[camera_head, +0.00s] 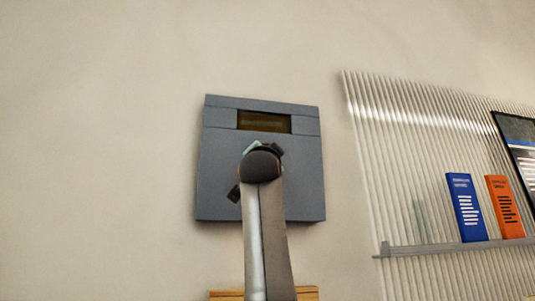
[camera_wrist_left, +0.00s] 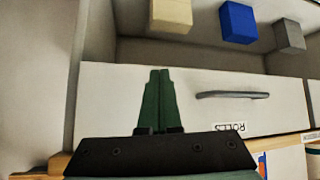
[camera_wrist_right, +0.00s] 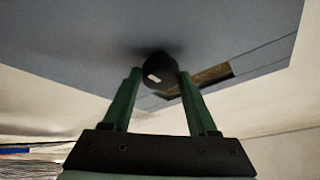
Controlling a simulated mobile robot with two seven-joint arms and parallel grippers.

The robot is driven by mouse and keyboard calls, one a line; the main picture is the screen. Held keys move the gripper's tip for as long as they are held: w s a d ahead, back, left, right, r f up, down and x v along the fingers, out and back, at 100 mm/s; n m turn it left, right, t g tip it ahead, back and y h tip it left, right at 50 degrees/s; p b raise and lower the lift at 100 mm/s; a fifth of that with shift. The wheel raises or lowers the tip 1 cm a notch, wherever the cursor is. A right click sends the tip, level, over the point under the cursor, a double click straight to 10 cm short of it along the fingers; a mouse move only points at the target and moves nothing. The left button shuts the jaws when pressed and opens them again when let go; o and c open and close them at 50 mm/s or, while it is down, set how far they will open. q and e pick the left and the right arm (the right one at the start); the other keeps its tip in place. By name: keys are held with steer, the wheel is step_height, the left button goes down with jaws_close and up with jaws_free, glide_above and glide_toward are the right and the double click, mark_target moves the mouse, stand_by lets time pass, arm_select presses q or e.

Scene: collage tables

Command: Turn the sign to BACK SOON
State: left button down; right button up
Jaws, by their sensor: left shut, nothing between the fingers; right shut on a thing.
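The sign is a grey square panel (camera_head: 220,170) on the wall, with a dark window (camera_head: 263,122) near its top. The lettering in the window is too dim and small to read. In the right wrist view, a round black knob (camera_wrist_right: 158,64) with a short white mark stands out from the panel (camera_wrist_right: 100,45). My right gripper (camera_wrist_right: 160,76) is shut on this knob, one green finger on each side. In the head view my right arm hides the knob and much of the panel's lower middle. My left gripper (camera_wrist_left: 159,74) is shut and empty, away from the sign.
A ribbed wall panel (camera_head: 390,150) with a shelf (camera_head: 450,246) stands to the right, holding a blue book (camera_head: 466,207) and an orange book (camera_head: 505,207). Near my left gripper is a white drawer (camera_wrist_left: 270,90) labelled ROLLS, with coloured blocks (camera_wrist_left: 238,22) behind it.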

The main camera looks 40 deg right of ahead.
steer(key=shift+m, duration=0.5)
steer(key=o, duration=1.4)
steer(key=shift+g, duration=0.3)
steer(key=shift+c, duration=0.2)
steer(key=b+v, duration=0.6)
steer(key=v, duration=0.6)
steer(key=shift+a+f, duration=0.2)
steer(key=shift+s, duration=0.1)
